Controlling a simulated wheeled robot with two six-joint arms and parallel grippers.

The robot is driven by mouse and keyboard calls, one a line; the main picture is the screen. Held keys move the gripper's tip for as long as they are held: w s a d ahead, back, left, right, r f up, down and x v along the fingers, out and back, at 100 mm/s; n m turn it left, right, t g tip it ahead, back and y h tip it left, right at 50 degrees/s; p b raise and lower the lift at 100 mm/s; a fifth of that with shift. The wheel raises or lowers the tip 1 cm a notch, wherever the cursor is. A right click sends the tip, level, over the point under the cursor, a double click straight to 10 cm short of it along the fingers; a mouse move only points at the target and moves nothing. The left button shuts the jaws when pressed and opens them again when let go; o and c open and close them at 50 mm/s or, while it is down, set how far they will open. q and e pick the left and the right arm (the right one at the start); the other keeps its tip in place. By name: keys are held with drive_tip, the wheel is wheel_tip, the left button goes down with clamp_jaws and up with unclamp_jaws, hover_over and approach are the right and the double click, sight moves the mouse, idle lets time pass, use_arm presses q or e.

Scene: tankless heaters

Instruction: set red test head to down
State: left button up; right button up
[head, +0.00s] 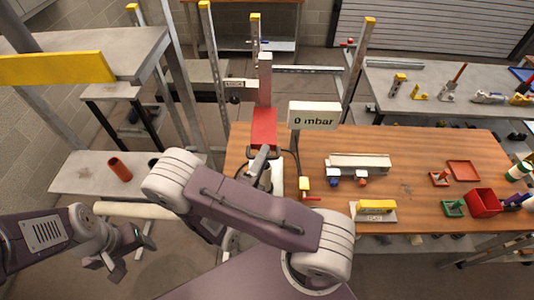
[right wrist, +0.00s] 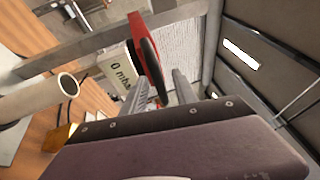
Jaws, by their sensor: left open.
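The red test head (head: 264,128) is a red block on an upright post at the middle of the bench, with a black handle below its front. It also shows in the right wrist view (right wrist: 142,32), with the black bar-shaped handle (right wrist: 154,68) at its side. My right gripper (head: 263,158) is just in front of the head. In the right wrist view its two grey fingers (right wrist: 161,76) stand apart, with the handle's end near the gap between them; contact is unclear. My left gripper (head: 113,260) is open and empty at the lower left, away from the bench.
A white "0 mbar" display (head: 314,115) stands right of the head. On the wooden bench (head: 405,190) are a metal rail part (head: 360,161), a yellow-handled tool (head: 374,209) and a red bin (head: 483,203). A grey shelf with a yellow edge (head: 55,68) is at the left.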

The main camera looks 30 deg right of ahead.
drive_tip(key=shift+s+a+r, duration=0.1)
drive_tip(key=shift+a, duration=0.35)
drive_tip(key=c, duration=0.5)
clamp_jaws()
drive_tip(key=shift+r, duration=0.15)
